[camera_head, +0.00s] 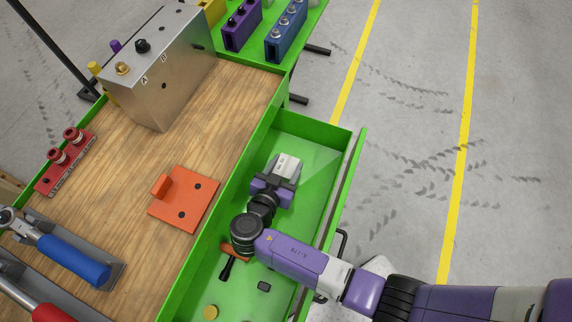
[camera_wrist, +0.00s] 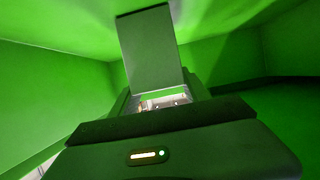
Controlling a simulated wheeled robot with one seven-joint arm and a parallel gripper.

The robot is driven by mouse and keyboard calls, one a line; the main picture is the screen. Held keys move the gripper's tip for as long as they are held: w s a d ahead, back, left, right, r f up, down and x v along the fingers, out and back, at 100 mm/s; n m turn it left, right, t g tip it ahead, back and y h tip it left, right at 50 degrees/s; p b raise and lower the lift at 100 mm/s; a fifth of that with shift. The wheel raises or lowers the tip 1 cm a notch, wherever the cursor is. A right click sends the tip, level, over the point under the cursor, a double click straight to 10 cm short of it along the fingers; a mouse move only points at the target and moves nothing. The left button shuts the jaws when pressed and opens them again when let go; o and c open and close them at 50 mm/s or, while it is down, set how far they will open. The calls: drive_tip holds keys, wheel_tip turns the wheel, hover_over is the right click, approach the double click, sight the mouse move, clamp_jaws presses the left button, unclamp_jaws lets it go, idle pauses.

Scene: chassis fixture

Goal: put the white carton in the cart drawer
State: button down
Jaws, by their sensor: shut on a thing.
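The white carton (camera_head: 287,166) is inside the open green cart drawer (camera_head: 314,127), toward its far end. My gripper (camera_head: 279,181) reaches down into the drawer and is shut on the carton. In the wrist view the carton (camera_wrist: 152,50) stands up beyond the gripper (camera_wrist: 160,100) as a flat face tinted green, with the drawer walls around it. Whether the carton touches the drawer floor cannot be told.
Nearer in the drawer lie an orange-and-black tool (camera_head: 232,257), a small dark block (camera_head: 264,286) and a yellow round piece (camera_head: 210,312). The wooden worktop (camera_head: 235,95) beside it bears a metal box (camera_head: 160,70) and an orange bracket (camera_head: 185,200). Bare drawer floor lies right of my gripper.

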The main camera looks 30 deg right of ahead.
drive_tip(key=shift+f, duration=0.15)
drive_tip(key=c, duration=0.5)
unclamp_jaws()
drive_tip(key=shift+r, duration=0.3)
drive_tip(key=v, duration=1.2)
drive_tip(key=shift+f, duration=0.1)
